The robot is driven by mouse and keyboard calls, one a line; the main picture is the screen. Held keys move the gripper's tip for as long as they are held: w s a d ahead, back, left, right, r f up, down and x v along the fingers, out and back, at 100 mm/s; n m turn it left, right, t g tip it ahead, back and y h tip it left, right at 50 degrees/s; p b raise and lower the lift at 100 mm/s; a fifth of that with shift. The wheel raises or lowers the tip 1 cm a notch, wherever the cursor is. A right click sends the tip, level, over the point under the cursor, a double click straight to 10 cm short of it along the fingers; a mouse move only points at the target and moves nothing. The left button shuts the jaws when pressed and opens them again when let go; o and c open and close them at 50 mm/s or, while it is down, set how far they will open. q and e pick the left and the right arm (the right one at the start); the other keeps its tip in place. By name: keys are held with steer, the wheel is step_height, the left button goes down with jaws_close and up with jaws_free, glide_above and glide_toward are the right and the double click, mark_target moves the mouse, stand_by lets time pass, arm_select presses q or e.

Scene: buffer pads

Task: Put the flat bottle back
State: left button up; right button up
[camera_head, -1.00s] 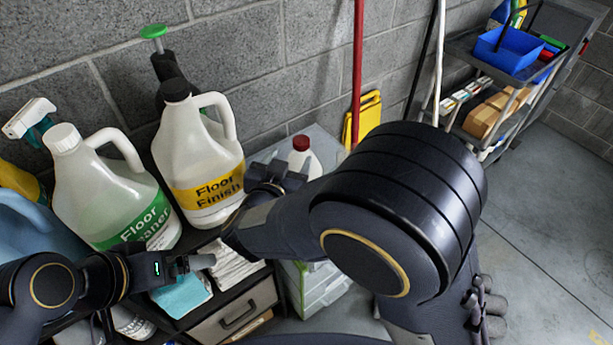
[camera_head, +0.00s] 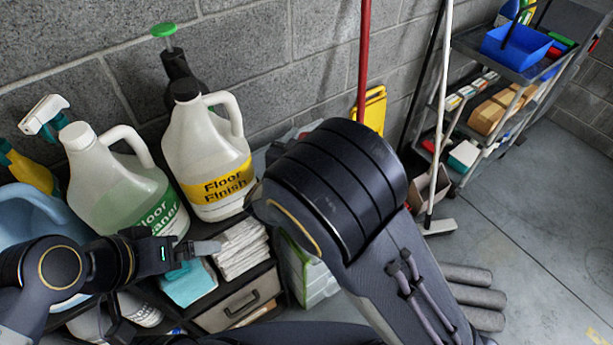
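No bottle that I can surely call the flat bottle shows now; my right arm (camera_head: 335,190) covers the spot where a red-capped white bottle stood in the earlier view. The white Floor Finish jug (camera_head: 205,150) with a yellow label stands upright on the shelf top by the wall. The Floor Cleaner jug (camera_head: 120,185), with green contents, stands to its left. My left gripper (camera_head: 208,247) points right, in front of the jugs and above a teal cloth; whether its fingers are apart cannot be told. My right gripper is hidden behind its own arm.
Folded white cloths (camera_head: 242,250) and a teal cloth (camera_head: 190,284) lie on the shelf unit, above a grey drawer (camera_head: 238,303). A spray bottle (camera_head: 32,160) stands at left. A cart (camera_head: 500,75) with a blue bin stands at back right. Floor at right is clear.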

steer(key=shift+c, duration=0.5)
jaws_close()
steer(key=shift+r, duration=0.1)
